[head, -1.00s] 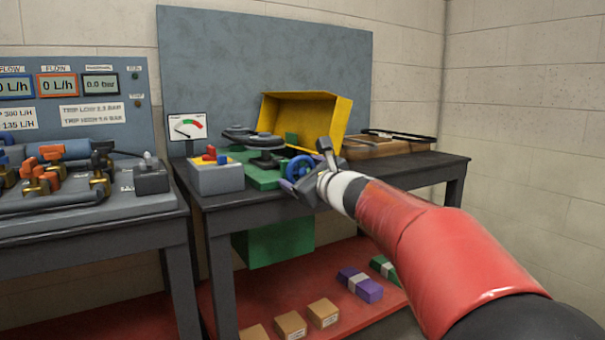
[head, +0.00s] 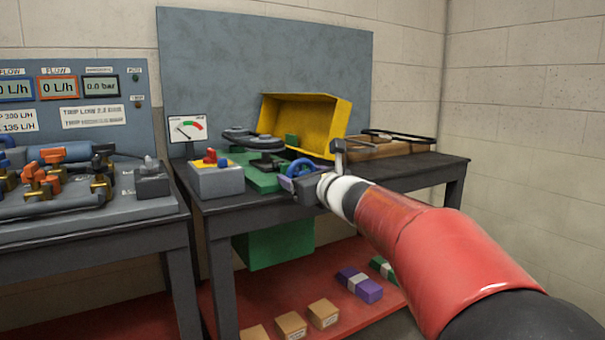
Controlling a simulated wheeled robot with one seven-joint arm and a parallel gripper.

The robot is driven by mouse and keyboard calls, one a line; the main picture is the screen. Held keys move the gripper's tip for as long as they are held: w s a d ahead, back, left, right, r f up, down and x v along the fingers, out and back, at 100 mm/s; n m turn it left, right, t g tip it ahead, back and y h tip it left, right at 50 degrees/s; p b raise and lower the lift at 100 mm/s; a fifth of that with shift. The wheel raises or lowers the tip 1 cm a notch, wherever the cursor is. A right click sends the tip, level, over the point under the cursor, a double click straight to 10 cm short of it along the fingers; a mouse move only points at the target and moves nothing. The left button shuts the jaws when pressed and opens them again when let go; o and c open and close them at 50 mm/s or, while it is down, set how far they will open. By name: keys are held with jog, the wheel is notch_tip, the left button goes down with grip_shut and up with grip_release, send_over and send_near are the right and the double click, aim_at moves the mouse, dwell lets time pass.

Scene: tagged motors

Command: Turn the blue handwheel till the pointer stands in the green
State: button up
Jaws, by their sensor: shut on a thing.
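The blue handwheel (head: 301,168) stands at the right end of the green machine (head: 265,181) on the dark bench. My gripper (head: 291,182) is at the wheel's near side, shut on its rim; the fingertips are small and partly hidden by the gripper body. The gauge (head: 187,127) is a white card at the bench's back left, with a green and a red band. Its thin dark pointer appears to lean up and left, just left of the green; it is too small to read exactly.
A grey box (head: 216,181) with a red knob and a blue button stands left of the machine. A yellow open bin (head: 335,125) and a wooden tray (head: 385,147) are behind my gripper. Left is a bench (head: 95,230) with valves. Boxes lie on the red shelf (head: 265,303).

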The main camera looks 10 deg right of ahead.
jog(key=shift+m+p, duration=0.3)
jog(key=shift+m, duration=0.7)
jog(key=o, duration=1)
jog(key=v, duration=0.8)
